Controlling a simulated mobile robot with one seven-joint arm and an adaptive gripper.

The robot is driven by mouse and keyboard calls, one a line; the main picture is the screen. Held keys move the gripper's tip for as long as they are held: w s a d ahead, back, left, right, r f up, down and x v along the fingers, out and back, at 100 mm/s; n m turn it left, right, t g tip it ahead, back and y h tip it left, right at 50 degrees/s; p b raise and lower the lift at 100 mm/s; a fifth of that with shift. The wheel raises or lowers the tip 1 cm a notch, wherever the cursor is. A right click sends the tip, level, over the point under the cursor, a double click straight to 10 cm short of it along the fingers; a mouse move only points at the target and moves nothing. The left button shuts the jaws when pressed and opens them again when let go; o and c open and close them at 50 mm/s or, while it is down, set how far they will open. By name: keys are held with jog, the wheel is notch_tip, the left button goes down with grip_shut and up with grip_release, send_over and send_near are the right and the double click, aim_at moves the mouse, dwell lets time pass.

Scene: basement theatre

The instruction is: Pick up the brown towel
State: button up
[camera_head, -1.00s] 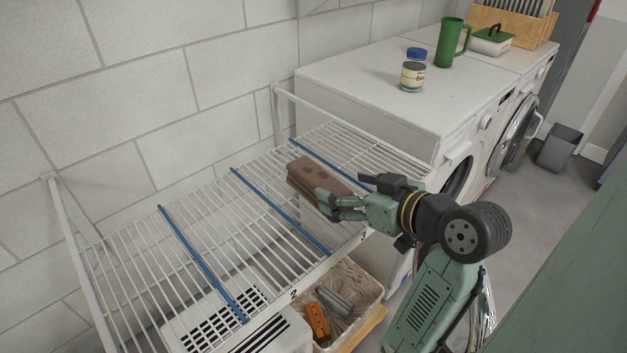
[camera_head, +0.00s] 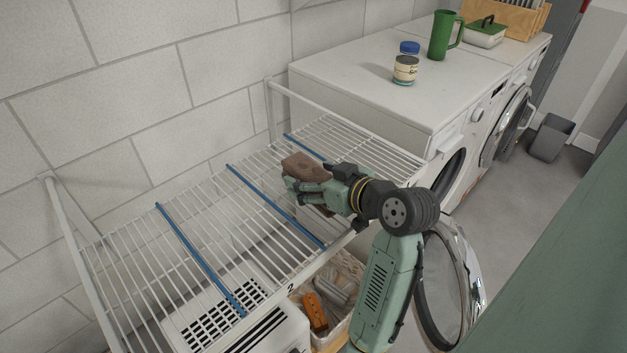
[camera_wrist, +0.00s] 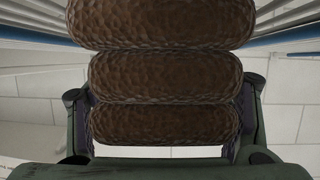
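The brown towel (camera_head: 303,163) is folded into stacked layers. In the head view it is at my gripper (camera_head: 300,186), over the right part of the white wire shelf, and it overlaps a blue strip. In the wrist view the towel (camera_wrist: 165,75) fills the space between the fingers of my gripper (camera_wrist: 165,125), which press close along its left and right sides. My gripper appears shut on it. The towel's underside and any gap to the shelf are hidden.
The wire shelf (camera_head: 205,222) has blue strips and is otherwise bare. A white washer top (camera_head: 365,88) on the right holds a jar (camera_head: 405,68) and a green mug (camera_head: 441,36). Below are a basket (camera_head: 343,300) and a white unit (camera_head: 265,330). The wall stands behind.

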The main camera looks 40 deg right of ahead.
jog(key=c, duration=1.2)
jog(key=shift+r, duration=0.15)
